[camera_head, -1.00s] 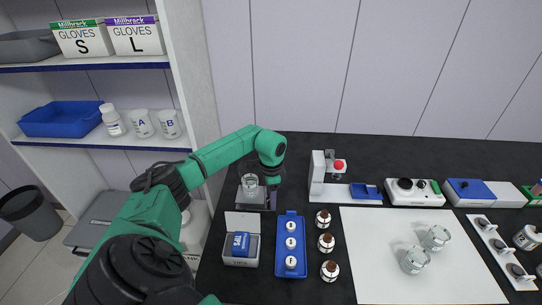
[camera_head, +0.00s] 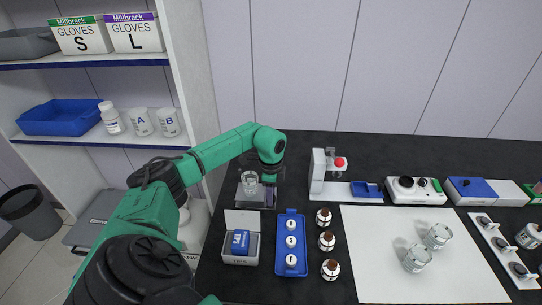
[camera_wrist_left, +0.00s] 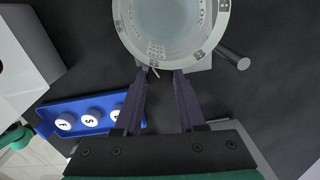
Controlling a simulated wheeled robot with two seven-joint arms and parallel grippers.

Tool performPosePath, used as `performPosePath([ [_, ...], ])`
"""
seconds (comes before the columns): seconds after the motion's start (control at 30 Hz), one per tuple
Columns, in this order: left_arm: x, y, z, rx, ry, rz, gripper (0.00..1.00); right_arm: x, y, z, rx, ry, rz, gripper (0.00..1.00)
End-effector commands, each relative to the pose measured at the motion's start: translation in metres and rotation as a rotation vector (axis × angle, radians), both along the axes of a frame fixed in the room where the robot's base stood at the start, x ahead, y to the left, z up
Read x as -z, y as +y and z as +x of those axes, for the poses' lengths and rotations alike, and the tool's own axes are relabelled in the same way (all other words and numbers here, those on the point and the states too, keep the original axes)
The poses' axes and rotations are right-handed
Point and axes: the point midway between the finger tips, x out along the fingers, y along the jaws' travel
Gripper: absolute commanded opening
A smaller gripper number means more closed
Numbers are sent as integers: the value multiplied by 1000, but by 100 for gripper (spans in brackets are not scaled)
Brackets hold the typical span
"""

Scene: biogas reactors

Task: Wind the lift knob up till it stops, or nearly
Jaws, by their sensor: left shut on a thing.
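A small lift stand (camera_head: 246,200) is on the black bench in the head view, close to my left gripper. A clear glass beaker (camera_head: 249,183) stands upright on its platform. In the left wrist view the beaker (camera_wrist_left: 172,25) fills the top, its graduated rim over the fingertips. My left gripper (camera_wrist_left: 163,75) points at the stand, its two dark purple fingers a small gap apart. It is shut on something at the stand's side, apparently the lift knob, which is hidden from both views. A grey rod (camera_wrist_left: 233,58) sticks out to the right of the beaker. My right gripper is not in view.
Near the stand are an open white box (camera_head: 241,250) and a blue tray (camera_head: 291,262) with several white-capped vials. Brown bottles (camera_head: 326,241) stand beside the tray. A white mat (camera_head: 415,285) with two glass beakers lies to the right. A white device with a red button (camera_head: 340,163) stands behind.

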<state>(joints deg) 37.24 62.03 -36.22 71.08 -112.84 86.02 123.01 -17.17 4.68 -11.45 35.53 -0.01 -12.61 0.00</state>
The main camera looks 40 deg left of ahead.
Motion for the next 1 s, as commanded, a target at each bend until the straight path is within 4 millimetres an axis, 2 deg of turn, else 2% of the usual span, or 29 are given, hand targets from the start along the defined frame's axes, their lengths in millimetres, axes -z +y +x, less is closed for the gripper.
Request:
performPosePath([
  [0.2,0,1,1,158,-4,2,0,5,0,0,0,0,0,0],
  [0.47,-1,1,1,281,-4,1,0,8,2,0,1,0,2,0],
  [1.0,-2,1,1,321,-5,0,0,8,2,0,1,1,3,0],
])
